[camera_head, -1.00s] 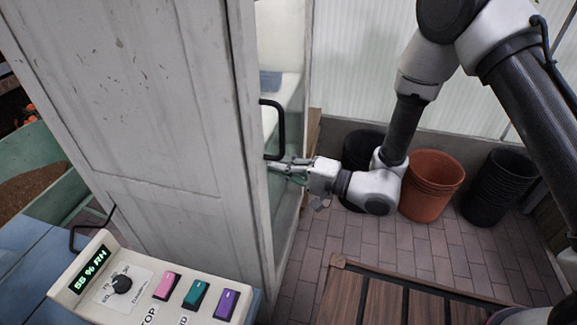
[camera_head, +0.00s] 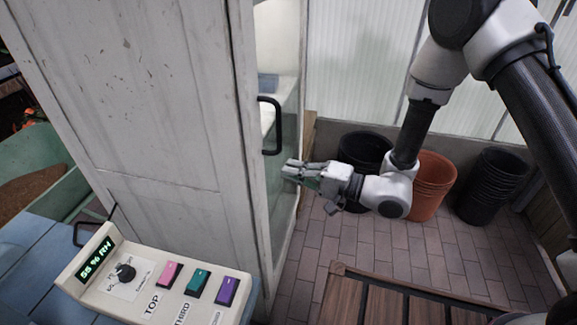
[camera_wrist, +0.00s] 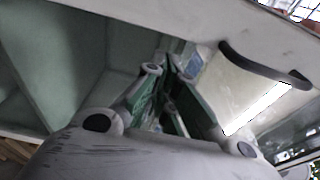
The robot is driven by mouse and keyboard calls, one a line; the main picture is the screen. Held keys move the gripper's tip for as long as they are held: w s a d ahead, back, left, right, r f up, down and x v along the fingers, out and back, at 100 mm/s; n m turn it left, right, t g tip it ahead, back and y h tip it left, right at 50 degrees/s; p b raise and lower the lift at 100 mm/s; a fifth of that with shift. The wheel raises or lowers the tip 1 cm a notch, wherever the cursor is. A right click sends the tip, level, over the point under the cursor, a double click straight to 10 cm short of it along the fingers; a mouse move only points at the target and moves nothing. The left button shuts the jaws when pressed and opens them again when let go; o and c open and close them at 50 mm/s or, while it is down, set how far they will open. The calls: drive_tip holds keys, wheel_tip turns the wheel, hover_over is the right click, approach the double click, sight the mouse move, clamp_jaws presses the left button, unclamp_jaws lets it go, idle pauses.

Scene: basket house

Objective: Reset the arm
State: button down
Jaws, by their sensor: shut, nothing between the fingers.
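My gripper (camera_head: 290,169) is shut and empty in the head view. It is held level beside the glazed front of the white cabinet (camera_head: 150,110), a little below and to the right of the black door handle (camera_head: 271,126). A gap shows between the handle and the fingers. In the wrist view my gripper (camera_wrist: 165,72) points at the cabinet front, and the black handle (camera_wrist: 265,72) is at upper right. My arm comes in from the upper right.
A control box (camera_head: 150,285) with a dial, a humidity display and coloured buttons stands at lower left. Black pots (camera_head: 365,150) and terracotta pots (camera_head: 434,180) stand behind my arm. A slatted wooden surface (camera_head: 385,295) lies at the bottom. Brick floor is clear between.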

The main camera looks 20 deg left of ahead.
drive_tip(key=s+d+m+g+h, duration=0.1)
drive_tip(key=s+d+g, duration=0.2)
drive_tip(key=s, duration=0.3)
drive_tip(key=s+d+f+g+h, duration=0.1)
drive_tip(key=s+d+g, duration=0.1)
drive_tip(key=s, duration=0.4)
drive_tip(key=s+d+m+g+h, duration=0.1)
drive_tip(key=s+d+g, duration=0.2)
drive_tip(key=s, duration=0.3)
drive_tip(key=s+d+r+n+g+h, duration=0.1)
drive_tip(key=s+d+r+g+h, duration=0.15)
drive_tip(key=d, duration=0.35)
drive_tip(key=s+d+r+n+g+h, duration=0.1)
drive_tip(key=d+g+h, duration=0.15)
drive_tip(key=d, duration=0.35)
drive_tip(key=w+d+r+n+t+h, duration=0.1)
drive_tip(key=w+d+r+t+h, duration=0.25)
drive_tip(key=d, duration=0.45)
drive_tip(key=w+d+r+n+t+h, duration=0.1)
drive_tip(key=w+d+r+t+h, duration=0.2)
drive_tip(key=d, duration=0.4)
drive_tip(key=w+d+r+t+h, duration=0.25)
drive_tip(key=w+d, duration=0.25)
drive_tip(key=d, duration=0.3)
drive_tip(key=d+r+m+t+h, duration=0.1)
drive_tip(key=d+r+t, duration=0.6)
drive_tip(key=d+r, duration=0.3)
drive_tip(key=shift+s+d+r, duration=0.3)
drive_tip(key=shift+d+r, duration=0.05)
drive_tip(key=shift+r, duration=0.4)
